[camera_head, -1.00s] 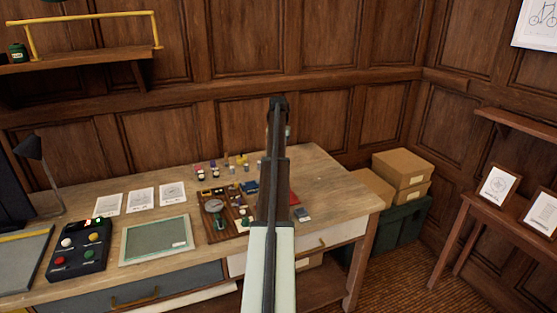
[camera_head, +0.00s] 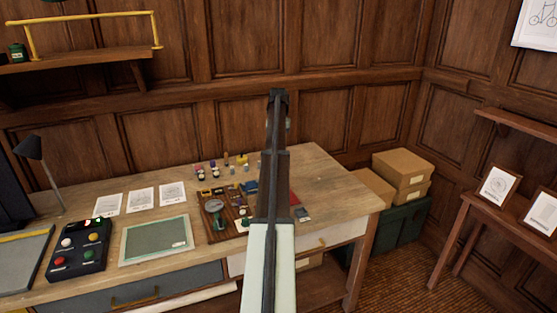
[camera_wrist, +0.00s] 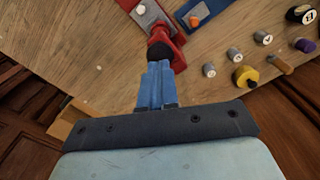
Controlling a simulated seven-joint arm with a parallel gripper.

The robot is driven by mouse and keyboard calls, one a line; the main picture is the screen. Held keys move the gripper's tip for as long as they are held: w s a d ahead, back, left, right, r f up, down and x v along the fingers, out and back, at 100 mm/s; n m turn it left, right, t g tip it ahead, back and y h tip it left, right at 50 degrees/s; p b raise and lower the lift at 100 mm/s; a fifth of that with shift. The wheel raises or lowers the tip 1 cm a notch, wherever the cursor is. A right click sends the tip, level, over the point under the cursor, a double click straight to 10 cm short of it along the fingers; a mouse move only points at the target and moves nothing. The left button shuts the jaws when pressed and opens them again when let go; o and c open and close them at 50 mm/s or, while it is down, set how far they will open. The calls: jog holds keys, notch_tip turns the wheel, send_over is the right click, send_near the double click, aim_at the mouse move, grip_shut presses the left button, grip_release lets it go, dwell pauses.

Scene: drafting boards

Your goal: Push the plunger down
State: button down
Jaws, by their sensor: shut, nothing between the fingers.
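In the wrist view, my gripper (camera_wrist: 158,68) is shut and empty, its blue fingers together. Just past the fingertips is a red device (camera_wrist: 176,39) with a dark rounded knob (camera_wrist: 160,52), which looks like the plunger. The fingertips overlap the knob's near side in the picture; I cannot tell whether they touch it. In the head view, my arm covers the gripper and most of this spot; only a red edge (camera_head: 294,199) shows to the right of the arm.
A red block with a grey top (camera_wrist: 145,10) and a blue block (camera_wrist: 190,12) lie close by. Small grey cylinders (camera_wrist: 234,55) and a yellow knob (camera_wrist: 245,76) stand to the right. A button box (camera_head: 79,250) and a green board (camera_head: 155,241) lie left on the desk (camera_head: 335,185).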

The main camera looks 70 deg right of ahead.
jog(key=shift+r, duration=2.25)
